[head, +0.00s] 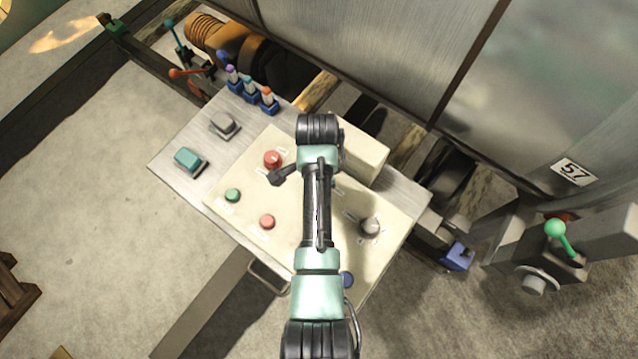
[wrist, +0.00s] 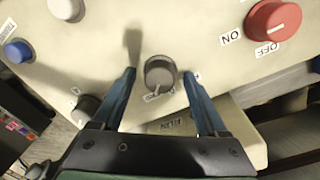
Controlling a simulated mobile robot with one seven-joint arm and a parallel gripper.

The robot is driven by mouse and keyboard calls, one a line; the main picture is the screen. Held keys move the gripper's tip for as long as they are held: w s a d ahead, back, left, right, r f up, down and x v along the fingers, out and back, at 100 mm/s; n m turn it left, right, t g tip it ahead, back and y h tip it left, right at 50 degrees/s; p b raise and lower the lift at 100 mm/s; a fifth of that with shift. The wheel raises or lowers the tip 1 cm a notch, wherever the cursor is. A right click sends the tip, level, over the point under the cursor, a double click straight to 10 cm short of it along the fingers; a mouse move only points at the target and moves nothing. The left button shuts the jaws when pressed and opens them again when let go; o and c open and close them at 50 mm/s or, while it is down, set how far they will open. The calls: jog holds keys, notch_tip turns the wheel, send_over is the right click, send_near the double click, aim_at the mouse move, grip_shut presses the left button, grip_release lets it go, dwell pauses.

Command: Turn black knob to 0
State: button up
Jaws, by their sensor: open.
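A round dark grey-black knob (wrist: 160,76) sits on the cream panel between my fingers in the wrist view. A pale pointer line on it points down, slightly left, towards a small label I cannot read. My gripper (wrist: 158,72) is open, one finger on each side of the knob with gaps showing; I cannot tell how deep the tips reach. In the head view my arm hides this knob. Another dark grey knob (wrist: 85,108) is at lower left in the wrist view; it also shows right of my arm in the head view (head: 371,226).
A red knob marked ON and OFF (wrist: 273,20) is at upper right, a blue button (wrist: 18,50) at left and a pale knob (wrist: 66,7) at top left. A beige box (head: 362,156) rises at the panel's far edge. Green (head: 232,195) and red (head: 267,222) buttons lie left of my arm.

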jog(key=shift+c, duration=0.3)
grip_shut()
jog(key=shift+n, duration=0.4)
jog(key=n+p, duration=0.1)
jog(key=n, duration=0.1)
jog(key=shift+r+n+p, duration=0.1)
jog(key=shift+n+p, duration=0.25)
jog(key=shift+n, duration=0.05)
jog(key=shift+n+p, duration=0.75)
jog(key=shift+n, duration=1.85)
jog(key=shift+o, duration=0.3)
grip_release()
